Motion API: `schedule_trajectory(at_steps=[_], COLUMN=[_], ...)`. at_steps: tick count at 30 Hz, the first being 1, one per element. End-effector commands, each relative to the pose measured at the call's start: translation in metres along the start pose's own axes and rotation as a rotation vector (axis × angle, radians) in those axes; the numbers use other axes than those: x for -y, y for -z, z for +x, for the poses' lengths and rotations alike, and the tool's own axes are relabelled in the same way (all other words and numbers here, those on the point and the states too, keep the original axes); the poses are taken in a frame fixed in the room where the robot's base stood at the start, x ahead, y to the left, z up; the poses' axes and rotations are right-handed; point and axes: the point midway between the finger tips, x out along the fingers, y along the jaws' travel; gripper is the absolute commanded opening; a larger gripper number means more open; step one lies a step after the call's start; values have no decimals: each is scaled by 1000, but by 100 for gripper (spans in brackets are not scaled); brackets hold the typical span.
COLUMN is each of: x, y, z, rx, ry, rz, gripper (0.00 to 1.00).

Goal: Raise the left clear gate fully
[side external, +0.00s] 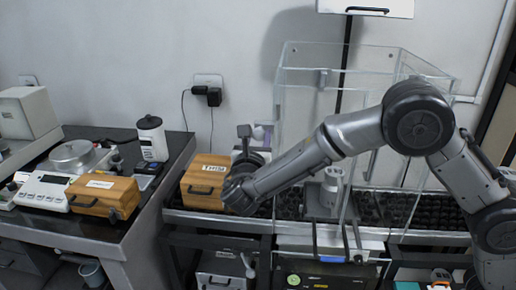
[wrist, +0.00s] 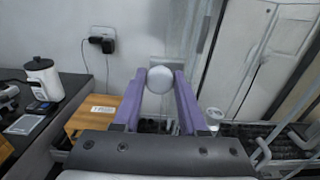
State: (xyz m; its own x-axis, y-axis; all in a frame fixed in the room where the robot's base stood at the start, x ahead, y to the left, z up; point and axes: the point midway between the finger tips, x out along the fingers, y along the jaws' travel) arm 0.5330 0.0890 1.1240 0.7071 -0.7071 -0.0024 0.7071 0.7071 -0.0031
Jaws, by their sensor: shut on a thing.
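The clear-walled enclosure (side external: 310,85) stands on the dark bench in the side external view, with its left clear gate (side external: 279,125) at the left side. Its clear wall also shows in the wrist view (wrist: 188,35), right of and behind the fingers. My gripper (side external: 256,131) is just left of this side. In the wrist view my gripper's purple fingers (wrist: 160,76) are shut on a round white knob (wrist: 159,82). How the knob joins the gate is hidden. The gate's exact height cannot be told.
A wooden box (side external: 205,181) stands left of the enclosure, close to my wrist. A grey instrument (side external: 325,190) is inside the enclosure. A second wooden box (side external: 102,195), a balance (side external: 45,188) and a white canister (side external: 151,140) are on the left table.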

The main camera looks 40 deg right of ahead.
Motion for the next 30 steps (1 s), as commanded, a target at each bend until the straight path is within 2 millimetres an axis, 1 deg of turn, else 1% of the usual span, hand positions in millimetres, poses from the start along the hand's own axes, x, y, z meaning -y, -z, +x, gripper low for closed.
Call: schedule_trajectory(at_steps=[1,11,12,14,15,16,25,28,30], x=[0,0,0,0,0,0,0,-1,-1], y=[-4,-8,-9,-8,-8,-7,-5,-4,-5], z=[0,0,0,0,0,0,-1,-8,-17], rx=[4,8,9,8,7,7,3,3,3], ry=[1,1,1,1,1,1,0,-1,-4], rz=[4,10,11,10,9,8,4,4,5], gripper=[0,0,49,60,67,70,70,70,70])
